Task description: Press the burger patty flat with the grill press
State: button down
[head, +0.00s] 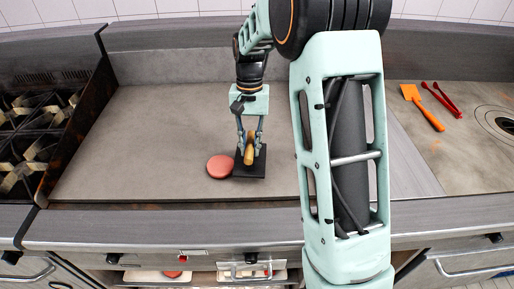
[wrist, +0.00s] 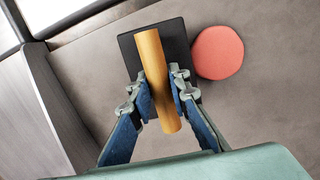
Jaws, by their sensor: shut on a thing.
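The grill press has a black rectangular plate (head: 250,167) and a wooden cylinder handle (head: 249,154). In the wrist view the plate (wrist: 126,45) lies under the handle (wrist: 154,62). My gripper (head: 249,145) is shut on the handle, with a finger on each side (wrist: 163,98). The pink-red round burger patty (head: 220,166) lies on the griddle just left of the press in the head view. In the wrist view the patty (wrist: 218,53) is right of the plate, close beside it and not under it. I cannot tell whether the plate touches the griddle.
The grey griddle (head: 130,140) is bare to the left of the patty. Burners (head: 35,140) stand beyond a raised dark side wall (head: 85,115) at left. An orange spatula (head: 424,108) and red tongs (head: 441,99) lie on the right counter.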

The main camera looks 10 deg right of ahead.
jog(key=a+r+m, duration=0.1)
jog(key=m, duration=0.1)
jog(key=a+m+p, duration=0.1)
jog(key=m, duration=0.1)
jog(key=shift+w+a+r+y, duration=0.25)
jog(key=shift+w+r+y, duration=0.15)
jog(key=w+a+r+m+t+p, duration=0.2)
jog(key=a+r+m+p, duration=0.3)
jog(key=m, duration=0.6)
jog(key=shift+m+y, duration=0.3)
jog(key=shift+a+f+b, duration=0.25)
jog(key=shift+f+b, duration=0.95)
jog(key=shift+f, duration=0.1)
jog(key=shift+a+f+b, duration=0.2)
jog(key=shift+f+b, duration=1)
jog(key=shift+f, duration=0.05)
jog(key=shift+a+f+b, duration=0.25)
jog(key=shift+f+b, duration=0.95)
jog(key=shift+f, duration=0.1)
jog(key=shift+f, duration=0.6)
jog(key=shift+s+d+f+b, duration=0.1)
jog(key=shift+s+f+b, duration=0.15)
jog(key=shift+s+b, duration=0.05)
dwell(0.4)
